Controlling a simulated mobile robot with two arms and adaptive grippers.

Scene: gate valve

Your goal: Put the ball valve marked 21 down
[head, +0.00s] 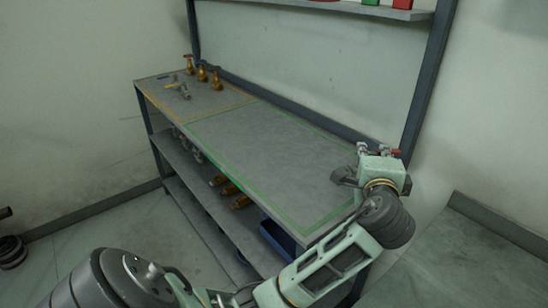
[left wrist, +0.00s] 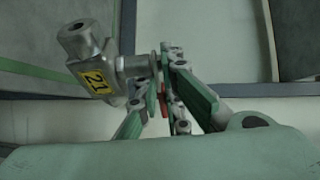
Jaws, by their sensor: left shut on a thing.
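The ball valve marked 21 (left wrist: 105,65) is grey metal with a yellow label reading 21, seen in the left wrist view. My left gripper (left wrist: 165,62) is shut on it, with the valve body sticking out to the left of the fingers. A red part shows between the fingers. In the head view my left gripper (head: 366,152) is at the right end of the workbench, and a dark grey part of the valve (head: 343,176) shows beside it. I cannot tell whether the valve touches the bench. My right gripper is not in view.
The workbench top (head: 260,150) has a green-outlined area that looks clear. Lower shelves hold more items. A shelf (head: 390,12) with red and green things hangs above.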

